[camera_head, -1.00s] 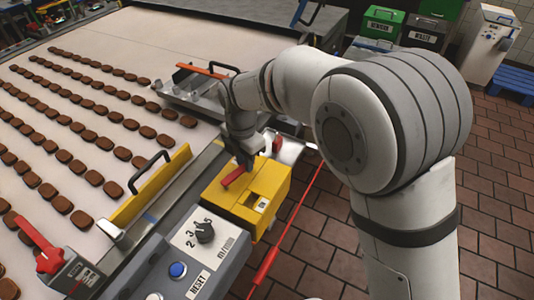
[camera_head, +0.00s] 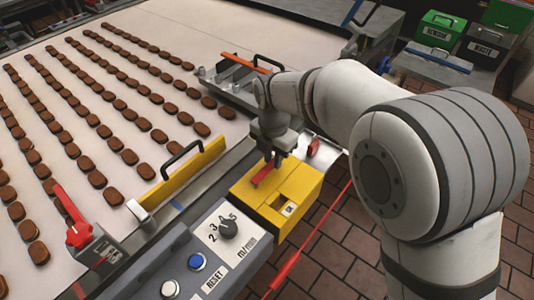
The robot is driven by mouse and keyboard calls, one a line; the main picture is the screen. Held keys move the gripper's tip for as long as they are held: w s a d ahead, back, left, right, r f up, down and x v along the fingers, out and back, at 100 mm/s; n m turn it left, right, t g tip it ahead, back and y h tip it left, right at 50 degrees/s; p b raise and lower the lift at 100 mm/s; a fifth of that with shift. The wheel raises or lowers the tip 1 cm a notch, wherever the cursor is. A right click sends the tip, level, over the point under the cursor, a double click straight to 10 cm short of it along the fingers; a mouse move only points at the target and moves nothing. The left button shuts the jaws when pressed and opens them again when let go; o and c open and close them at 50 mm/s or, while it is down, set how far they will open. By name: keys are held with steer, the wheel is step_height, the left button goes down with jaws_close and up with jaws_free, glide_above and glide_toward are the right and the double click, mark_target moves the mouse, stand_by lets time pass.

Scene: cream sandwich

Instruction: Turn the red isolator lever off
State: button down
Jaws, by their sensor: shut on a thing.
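The red isolator lever (camera_head: 263,175) sits on top of a yellow box (camera_head: 248,191) at the near edge of the conveyor, slanting from lower left to upper right. My gripper (camera_head: 270,160) points down at the lever's upper right end and is shut on it. The dark fingers partly hide that end. A dark recess and a small white label (camera_head: 289,209) show on the box's right part; the label is too small to read surely.
A control panel (camera_head: 242,252) with a dial and buttons adjoins the box. A yellow guard (camera_head: 185,178) with a black handle and another red lever (camera_head: 74,220) stand left. A red cord (camera_head: 313,235) runs along the right side. Several brown biscuits lie on the belt (camera_head: 150,70).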

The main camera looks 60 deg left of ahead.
mark_target(271, 163)
steer(key=c, duration=1.3)
jaws_free()
steer(key=shift+s, duration=0.15)
steer(key=shift+r, duration=0.1)
step_height(271, 163, up, 8)
steer(key=shift+f+b, duration=0.15)
steer(key=shift+b, duration=0.2)
